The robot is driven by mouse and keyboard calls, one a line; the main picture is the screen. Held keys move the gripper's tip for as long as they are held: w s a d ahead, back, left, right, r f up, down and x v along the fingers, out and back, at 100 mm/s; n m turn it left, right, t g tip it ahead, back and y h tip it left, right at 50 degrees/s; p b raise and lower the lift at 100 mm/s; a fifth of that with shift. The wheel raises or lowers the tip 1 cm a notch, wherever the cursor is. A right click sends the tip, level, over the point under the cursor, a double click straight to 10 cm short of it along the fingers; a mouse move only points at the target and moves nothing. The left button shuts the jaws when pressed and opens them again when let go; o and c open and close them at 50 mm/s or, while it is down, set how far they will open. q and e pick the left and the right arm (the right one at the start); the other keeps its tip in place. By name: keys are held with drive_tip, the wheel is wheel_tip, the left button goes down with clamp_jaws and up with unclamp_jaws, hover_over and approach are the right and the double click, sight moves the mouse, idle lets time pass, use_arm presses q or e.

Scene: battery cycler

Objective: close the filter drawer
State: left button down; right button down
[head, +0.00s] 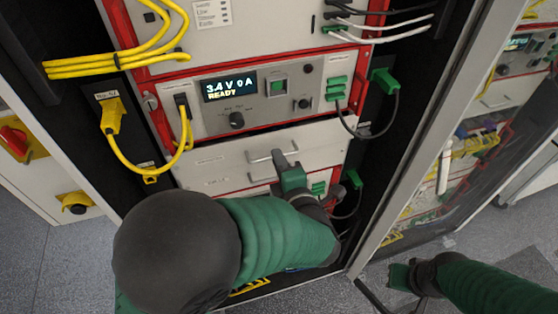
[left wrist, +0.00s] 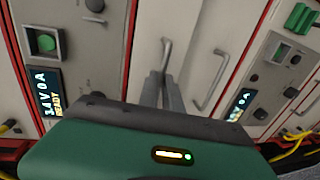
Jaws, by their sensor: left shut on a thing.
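Two pale drawer fronts sit below the lit "3.4 V 0 A READY" unit. The upper front (head: 222,155) has a metal bar handle (head: 258,159), and a second handle (head: 262,176) is just below. Lettering is too small to tell which is the filter drawer. My left gripper (head: 280,156) is at the upper handle. In the left wrist view, its fingers (left wrist: 164,85) are shut on that handle (left wrist: 166,52); the other handle (left wrist: 209,80) is free to the right. How far the front stands out is unclear. My right gripper (head: 398,276) is low, away from the cabinet; its jaw gap is unclear.
The lit unit (head: 230,87) has knobs and a green switch. Yellow cables (head: 118,143) hang left of the drawers; a green connector and black cable (head: 384,80) are on the right. A metal-framed glass door (head: 405,160) stands open at right. Grey floor (head: 60,260) is clear.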

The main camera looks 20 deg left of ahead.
use_arm(q)
drive_tip(key=shift+s+f, duration=0.35)
drive_tip(key=shift+f, duration=0.05)
drive_tip(key=shift+w+a, duration=0.1)
drive_tip(key=shift+a, duration=0.05)
drive_tip(key=b+x, duration=0.1)
drive_tip(key=x, duration=0.1)
drive_tip(key=shift+w+a, duration=0.2)
drive_tip(key=shift+a, duration=0.05)
drive_tip(key=shift+w+a+r, duration=0.3)
drive_tip(key=shift+w+r, duration=0.05)
